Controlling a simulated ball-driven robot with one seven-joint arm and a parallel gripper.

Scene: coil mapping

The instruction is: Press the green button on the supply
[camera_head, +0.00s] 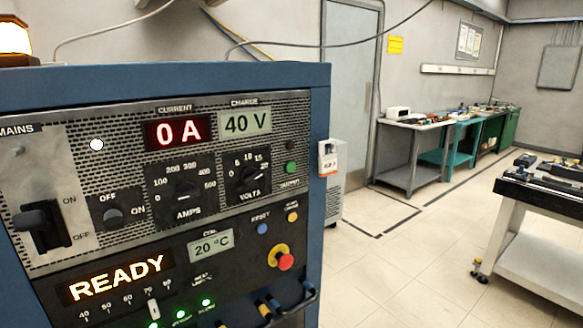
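The supply (322,90) is a blue cabinet with a grey perforated panel, filling the left half of the view. A round green button (291,168) sits at the panel's right edge, beside the VOLTS knob (250,177). The label beneath it is too small to read surely. Displays show 0 A (179,132), 40 V (244,122), 20 °C (211,245) and READY (116,278). My gripper is not in view, and nothing covers the green button.
A red mushroom button (285,262), a blue button (262,229) and a yellow button (292,217) sit below the green one. Cables (285,300) plug in at the bottom. A wheeled table (545,250) stands right, benches (412,150) behind; the floor between is clear.

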